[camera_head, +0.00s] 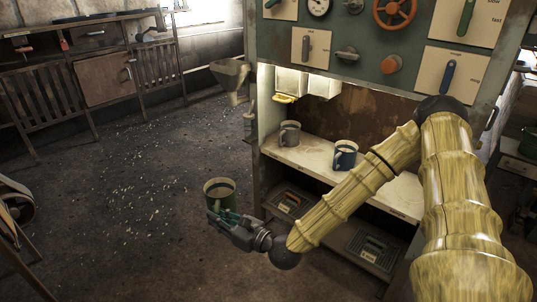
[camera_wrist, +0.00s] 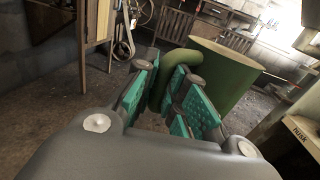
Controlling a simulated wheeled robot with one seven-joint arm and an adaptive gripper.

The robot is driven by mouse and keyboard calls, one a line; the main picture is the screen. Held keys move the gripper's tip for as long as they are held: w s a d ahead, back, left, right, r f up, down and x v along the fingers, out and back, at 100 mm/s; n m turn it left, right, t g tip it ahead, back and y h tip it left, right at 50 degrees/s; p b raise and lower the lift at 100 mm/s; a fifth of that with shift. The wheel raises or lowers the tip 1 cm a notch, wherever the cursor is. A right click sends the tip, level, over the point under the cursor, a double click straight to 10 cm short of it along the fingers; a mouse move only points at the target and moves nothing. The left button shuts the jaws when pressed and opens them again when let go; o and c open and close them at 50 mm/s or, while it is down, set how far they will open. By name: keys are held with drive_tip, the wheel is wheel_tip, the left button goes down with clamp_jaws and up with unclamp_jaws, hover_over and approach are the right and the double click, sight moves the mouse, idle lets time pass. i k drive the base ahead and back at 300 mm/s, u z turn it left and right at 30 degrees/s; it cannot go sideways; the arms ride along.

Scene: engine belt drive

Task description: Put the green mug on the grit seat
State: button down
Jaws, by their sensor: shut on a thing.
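The green mug (camera_head: 219,191) is held upright above the floor, left of the machine cabinet. My gripper (camera_head: 226,215) is shut on its handle; in the wrist view the teal finger pads (camera_wrist: 175,92) close around the green handle (camera_wrist: 162,80), with the mug body (camera_wrist: 217,75) to the right. I cannot tell which spot is the grit seat, as no such label is readable. A label reading "husk" (camera_wrist: 301,133) shows on a pale edge at the right of the wrist view.
A grey mug (camera_head: 290,134) and a blue mug (camera_head: 345,154) stand on the pale cabinet shelf (camera_head: 308,154). Dark labelled trays (camera_head: 372,246) lie below it. A funnel-like hopper (camera_head: 231,75) sticks out at the cabinet's left side. The floor (camera_head: 130,215) to the left is open.

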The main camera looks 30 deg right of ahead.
sight(314, 156)
drive_tip(key=u, duration=0.6)
drive_tip(key=i, duration=1.15)
drive_tip(key=z, duration=1.3)
